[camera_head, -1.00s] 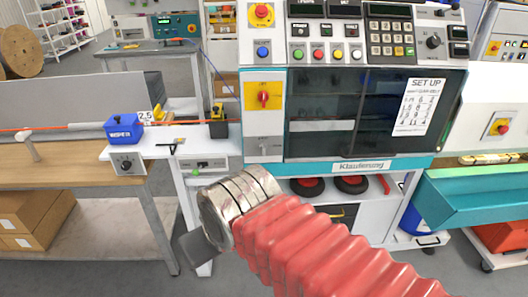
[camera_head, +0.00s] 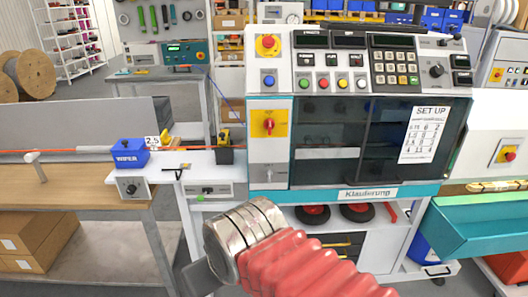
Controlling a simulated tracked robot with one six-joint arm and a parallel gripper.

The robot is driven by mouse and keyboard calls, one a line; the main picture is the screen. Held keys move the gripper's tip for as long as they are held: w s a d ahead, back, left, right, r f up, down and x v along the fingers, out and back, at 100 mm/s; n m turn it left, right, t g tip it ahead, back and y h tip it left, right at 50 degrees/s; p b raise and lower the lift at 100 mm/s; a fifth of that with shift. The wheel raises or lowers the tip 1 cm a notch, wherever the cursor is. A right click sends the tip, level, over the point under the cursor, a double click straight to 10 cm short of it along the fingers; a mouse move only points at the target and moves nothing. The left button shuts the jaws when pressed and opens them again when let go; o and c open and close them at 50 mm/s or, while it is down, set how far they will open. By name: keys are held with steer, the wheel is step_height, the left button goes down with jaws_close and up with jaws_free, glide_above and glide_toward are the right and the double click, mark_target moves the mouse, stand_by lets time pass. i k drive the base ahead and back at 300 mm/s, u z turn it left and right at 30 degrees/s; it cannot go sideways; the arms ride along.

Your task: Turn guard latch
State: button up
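The machine has a dark glass guard door (camera_head: 370,142) in a teal and white frame, and it looks closed. Left of the door is a white panel with a red rotary handle (camera_head: 269,124) on a yellow plate. Below that is a small grey latch-like part (camera_head: 268,174); which of the two is the guard latch is not certain. My gripper (camera_head: 199,279) is a grey piece beyond the metal collar of my red arm, low in the picture, below and left of the panel, apart from both. Its fingers cannot be made out.
A control panel with buttons and keypad (camera_head: 396,68) sits above the door. A white side bench (camera_head: 200,165) with a blue box (camera_head: 130,154) stands left of the machine. A teal tray (camera_head: 485,230) juts out at the right. Open air lies between my arm and the door.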

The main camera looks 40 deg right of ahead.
mark_target(268, 174)
steer(key=k, duration=1.35)
steer(key=u, duration=0.45)
steer(key=i, duration=2.15)
steer(key=z, duration=0.6)
